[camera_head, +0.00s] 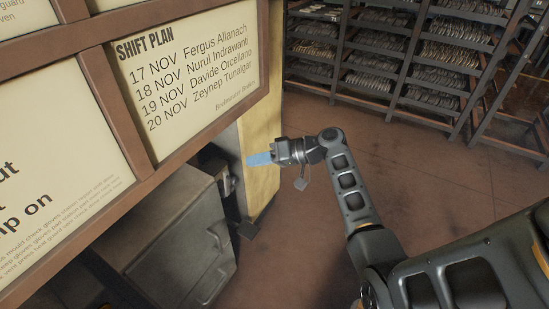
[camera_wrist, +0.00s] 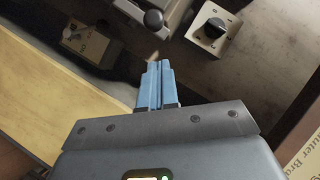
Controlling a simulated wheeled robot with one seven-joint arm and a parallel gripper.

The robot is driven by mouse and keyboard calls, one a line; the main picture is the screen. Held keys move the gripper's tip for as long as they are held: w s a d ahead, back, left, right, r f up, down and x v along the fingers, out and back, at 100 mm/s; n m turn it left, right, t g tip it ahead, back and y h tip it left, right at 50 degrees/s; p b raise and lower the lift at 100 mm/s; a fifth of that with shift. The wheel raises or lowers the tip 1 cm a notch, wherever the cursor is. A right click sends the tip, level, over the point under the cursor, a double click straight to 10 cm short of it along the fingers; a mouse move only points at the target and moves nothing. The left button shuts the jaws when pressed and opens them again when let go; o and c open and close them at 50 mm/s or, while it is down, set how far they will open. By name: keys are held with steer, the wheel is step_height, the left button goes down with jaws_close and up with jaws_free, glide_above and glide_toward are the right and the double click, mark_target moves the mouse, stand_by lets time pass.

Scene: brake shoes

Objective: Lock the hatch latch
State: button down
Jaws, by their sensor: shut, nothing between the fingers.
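My gripper (camera_head: 249,160) has blue fingers. They are shut together and empty, beside the yellowish post under the shift plan board. The fingers also show in the wrist view (camera_wrist: 157,66), pointing up the picture. Beyond the tips is a grey metal fitting (camera_wrist: 145,8) with a round dark knob. A dark rotary knob on a pale square plate (camera_wrist: 207,40) sits to its right, apart from the fingers. In the head view a grey metal cabinet (camera_head: 170,240) with a handle stands left of the post. I cannot tell for certain which part is the hatch latch.
A small switch box (camera_wrist: 103,50) marked ON is left of the fingertips. The yellowish post (camera_head: 260,150) stands close to my gripper. The framed shift plan board (camera_head: 190,80) covers the left side. Racks (camera_head: 400,60) of shoes stand behind; the floor between is clear.

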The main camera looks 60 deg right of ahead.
steer(key=shift+w+a+f, duration=0.2)
steer(key=shift+a+f, duration=0.45)
steer(key=shift+a, duration=0.15)
steer(key=shift+w+a+f, duration=0.2)
steer(key=shift+a+f, duration=0.45)
steer(key=shift+a, duration=0.1)
steer(key=shift+a+r, duration=0.1)
steer(key=shift+a, duration=0.15)
